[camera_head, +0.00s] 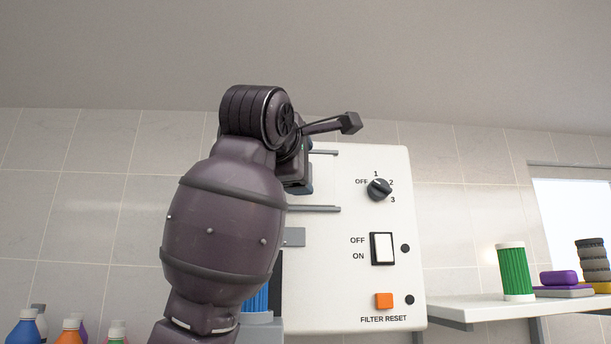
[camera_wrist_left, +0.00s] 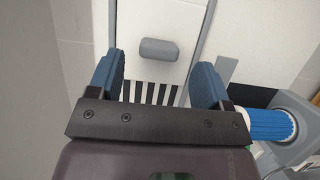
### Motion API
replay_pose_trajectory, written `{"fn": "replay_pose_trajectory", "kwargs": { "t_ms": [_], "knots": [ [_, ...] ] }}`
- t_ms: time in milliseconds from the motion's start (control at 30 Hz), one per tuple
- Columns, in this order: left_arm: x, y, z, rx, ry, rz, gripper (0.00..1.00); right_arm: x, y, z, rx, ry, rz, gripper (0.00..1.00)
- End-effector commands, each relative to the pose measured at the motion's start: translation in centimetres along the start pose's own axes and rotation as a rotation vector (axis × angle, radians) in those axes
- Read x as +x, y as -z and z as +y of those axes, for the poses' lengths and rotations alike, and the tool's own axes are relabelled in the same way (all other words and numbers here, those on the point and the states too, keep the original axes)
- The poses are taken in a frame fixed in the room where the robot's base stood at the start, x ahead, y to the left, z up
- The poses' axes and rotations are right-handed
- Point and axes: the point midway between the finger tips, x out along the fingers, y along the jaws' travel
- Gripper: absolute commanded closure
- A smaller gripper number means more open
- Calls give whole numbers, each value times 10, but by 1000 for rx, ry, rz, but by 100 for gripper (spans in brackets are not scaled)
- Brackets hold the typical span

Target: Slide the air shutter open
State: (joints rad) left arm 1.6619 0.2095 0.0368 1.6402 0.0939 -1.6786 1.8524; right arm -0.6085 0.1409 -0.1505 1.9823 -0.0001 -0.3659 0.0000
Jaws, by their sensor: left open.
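The air shutter (camera_wrist_left: 150,71) is a white plate with a grey knob (camera_wrist_left: 159,49). In the left wrist view dark vent slots (camera_wrist_left: 152,93) show beside the plate's near edge. My left gripper (camera_wrist_left: 159,70) is open, with its blue fingers on either side of the knob's line. Gaps show on both sides of the knob, and I cannot tell how far the fingertips reach past it. In the head view my arm hides the shutter and most of the gripper (camera_head: 300,180). My right gripper is not in view.
The white control panel (camera_head: 345,175) carries a rotary dial (camera_head: 379,189), a rocker switch (camera_head: 382,248) and an orange filter reset button (camera_head: 384,301). A blue ribbed cylinder (camera_wrist_left: 270,125) sits in a grey holder near the gripper. A shelf (camera_head: 470,308) at right holds a green cylinder (camera_head: 515,272).

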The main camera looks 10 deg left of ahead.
Motion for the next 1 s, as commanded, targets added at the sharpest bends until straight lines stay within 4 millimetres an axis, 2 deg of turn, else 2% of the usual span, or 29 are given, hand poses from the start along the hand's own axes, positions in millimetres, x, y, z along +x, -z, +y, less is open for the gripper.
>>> {"fn": "replay_pose_trajectory", "kwargs": {
  "t_ms": [200, 400, 600, 1000],
  "knots": [
    [-41, -1, -1, -1, -4, -3, 28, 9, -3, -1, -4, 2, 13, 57],
    [-66, 0, 0, 0, -2, -1, 28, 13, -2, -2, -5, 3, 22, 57],
    [-76, 0, 0, 0, -1, -1, 28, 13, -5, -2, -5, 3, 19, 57],
    [-76, 0, 0, 0, -1, -1, 28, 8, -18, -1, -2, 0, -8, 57]
  ]
}}
